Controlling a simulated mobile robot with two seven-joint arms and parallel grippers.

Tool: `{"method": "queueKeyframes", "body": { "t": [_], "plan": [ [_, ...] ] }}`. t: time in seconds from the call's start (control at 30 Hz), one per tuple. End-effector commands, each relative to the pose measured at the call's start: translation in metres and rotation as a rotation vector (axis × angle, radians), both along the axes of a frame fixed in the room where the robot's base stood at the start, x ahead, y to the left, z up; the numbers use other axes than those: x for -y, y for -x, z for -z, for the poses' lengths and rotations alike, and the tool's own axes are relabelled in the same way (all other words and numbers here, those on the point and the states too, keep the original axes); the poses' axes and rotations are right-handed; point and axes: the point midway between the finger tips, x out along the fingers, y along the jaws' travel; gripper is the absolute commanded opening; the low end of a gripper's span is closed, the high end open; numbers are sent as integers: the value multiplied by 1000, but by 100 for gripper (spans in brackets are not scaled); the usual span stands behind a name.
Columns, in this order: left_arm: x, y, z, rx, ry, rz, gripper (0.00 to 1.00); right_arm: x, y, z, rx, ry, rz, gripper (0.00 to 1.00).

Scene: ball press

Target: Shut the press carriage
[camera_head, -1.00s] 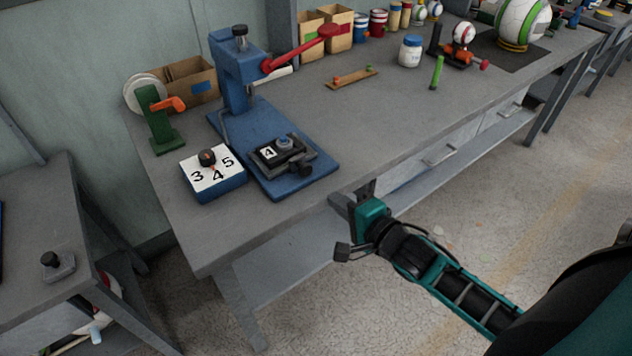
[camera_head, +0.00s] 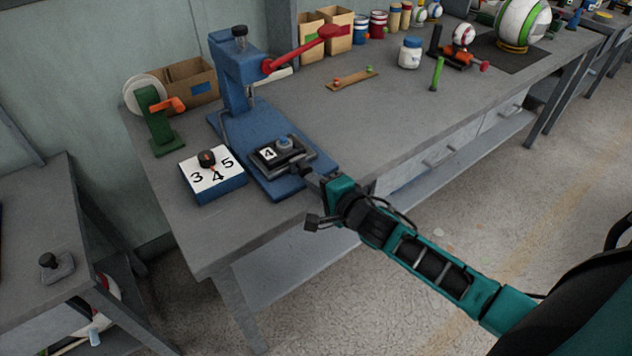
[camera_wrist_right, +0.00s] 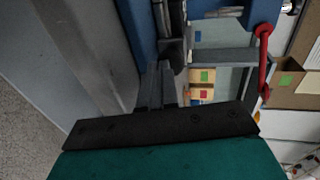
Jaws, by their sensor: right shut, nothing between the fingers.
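The blue press (camera_head: 236,75) stands on the bench with its red lever (camera_head: 292,54) raised to the right. Its dark carriage (camera_head: 297,160) sits out on the front part of the blue base (camera_head: 277,186), clear of the press head. It bears a white "4" label and a small round blue-grey piece. My right gripper (camera_head: 312,174) is shut and empty at the carriage's front end, where it hides the black front knob; I cannot tell whether it touches. In the right wrist view the closed fingers (camera_wrist_right: 162,82) point at the dark carriage (camera_wrist_right: 173,48). My left gripper is not in view.
The bench's front middle is clear.

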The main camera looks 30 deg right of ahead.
Motion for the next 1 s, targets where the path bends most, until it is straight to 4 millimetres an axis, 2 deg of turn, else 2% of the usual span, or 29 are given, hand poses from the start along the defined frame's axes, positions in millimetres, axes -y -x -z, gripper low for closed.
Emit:
{"method": "queueKeyframes", "body": {
  "t": [0.13, 0.4, 0.5, 0.63, 1.0],
  "plan": [
    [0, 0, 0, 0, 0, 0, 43, -1, -10, 0, 1, -2, 3, 0],
    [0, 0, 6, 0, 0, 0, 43, -8, -60, 1, 3, -3, 4, 0],
    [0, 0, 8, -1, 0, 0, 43, -9, -72, 1, 2, -2, 2, 0],
    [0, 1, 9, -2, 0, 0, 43, -11, -78, 0, 1, -1, 1, 0],
    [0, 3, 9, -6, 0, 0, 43, -11, -78, 0, 0, -1, 1, 0]
  ]
}}
